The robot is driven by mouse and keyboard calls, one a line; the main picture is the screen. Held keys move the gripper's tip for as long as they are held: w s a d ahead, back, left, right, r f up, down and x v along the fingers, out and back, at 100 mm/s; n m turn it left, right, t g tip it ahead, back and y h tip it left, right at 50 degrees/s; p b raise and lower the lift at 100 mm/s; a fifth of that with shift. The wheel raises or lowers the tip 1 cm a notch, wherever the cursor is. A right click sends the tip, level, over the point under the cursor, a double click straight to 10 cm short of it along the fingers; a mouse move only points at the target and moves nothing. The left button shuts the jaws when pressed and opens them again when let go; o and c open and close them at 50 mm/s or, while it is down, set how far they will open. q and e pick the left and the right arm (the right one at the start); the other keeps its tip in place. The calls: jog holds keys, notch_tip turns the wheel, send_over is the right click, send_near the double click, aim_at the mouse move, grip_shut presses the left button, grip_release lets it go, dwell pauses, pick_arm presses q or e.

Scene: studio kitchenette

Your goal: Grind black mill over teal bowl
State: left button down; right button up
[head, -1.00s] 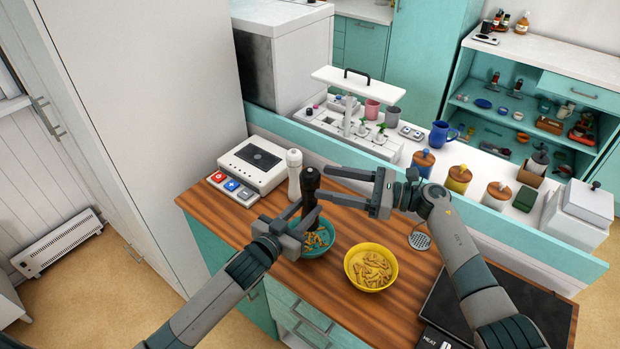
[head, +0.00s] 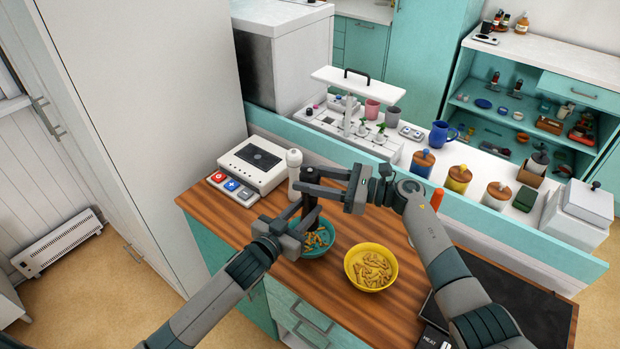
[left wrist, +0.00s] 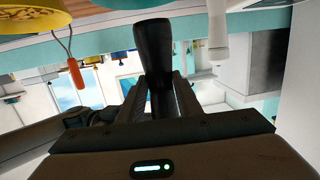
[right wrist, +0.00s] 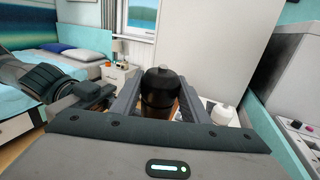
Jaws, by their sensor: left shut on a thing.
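The black mill (left wrist: 155,60) is upright, and my left gripper (head: 290,228) is shut around its body. In the head view it stands over the teal bowl (head: 322,250), which holds pasta-like pieces. My right gripper (head: 330,187) is at the mill's top, with its fingers on either side of the head. In the right wrist view the mill's black head (right wrist: 160,90) sits between those open fingers.
A white mill (head: 294,165) stands just behind. A yellow bowl (head: 371,250) of similar pieces is to the right. A white appliance with buttons (head: 255,163) is at the back left. Lidded jars (head: 459,180) line the back ledge. Bare wood lies between the bowls and the hob.

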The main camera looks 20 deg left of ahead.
jog(key=shift+f+t, duration=0.1)
jog(key=shift+t, duration=0.3)
jog(key=shift+f+m+t+h, duration=0.1)
jog(key=shift+m+t+h, duration=0.45)
jog(key=shift+m+t, duration=1.1)
jog(key=shift+f+m+t+h, duration=0.1)
jog(key=shift+m+t+h, duration=0.45)
jog(key=shift+m+t, duration=1.1)
jog(key=shift+s+a+r+t+h, duration=0.1)
jog(key=shift+t+h, duration=0.1)
jog(key=shift+t, duration=0.5)
jog(key=shift+s+r+t+h, duration=0.1)
jog(key=shift+t+h, duration=0.1)
jog(key=shift+t, duration=0.5)
jog(key=shift+w+m+t+h, duration=0.1)
jog(key=shift+m+t+h, duration=0.2)
jog(key=shift+m+t, duration=0.25)
jog(key=o, duration=1)
jog(key=shift+o, duration=0.2)
jog(key=shift+d, duration=0.2)
jog(key=v, duration=1.1)
jog(key=shift+s+d, duration=0.25)
jog(key=shift+s, duration=0.05)
